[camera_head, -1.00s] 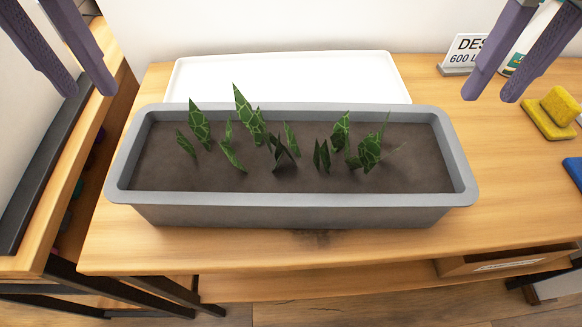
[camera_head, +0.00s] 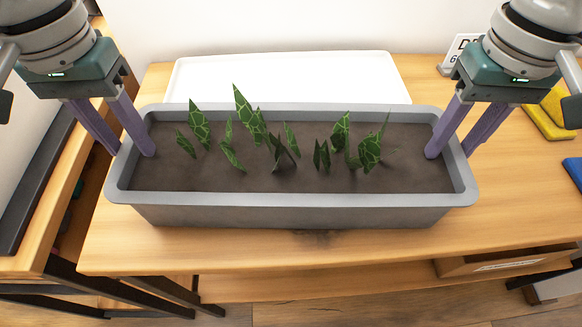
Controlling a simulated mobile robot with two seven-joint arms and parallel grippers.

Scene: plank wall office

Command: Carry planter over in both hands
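The planter (camera_head: 300,211) is a long grey trough with dark soil and several green leafy plants. It sits level on the wooden table, in front of a white tray. My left gripper (camera_head: 133,153) straddles its left end wall, with one finger inside over the soil and one outside. My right gripper (camera_head: 450,154) straddles the right end wall in the same way. Both grippers look open, with a gap between the fingers and the rim. The outer fingertips are partly hidden behind the rim.
The white tray (camera_head: 290,68) lies flat behind the planter, partly covered by it. A sign (camera_head: 455,50) stands at the back right, partly hidden by my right gripper. A yellow sponge (camera_head: 545,115) and a blue item (camera_head: 574,170) lie at the right. The wooden table (camera_head: 520,205) has bare room at the front right.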

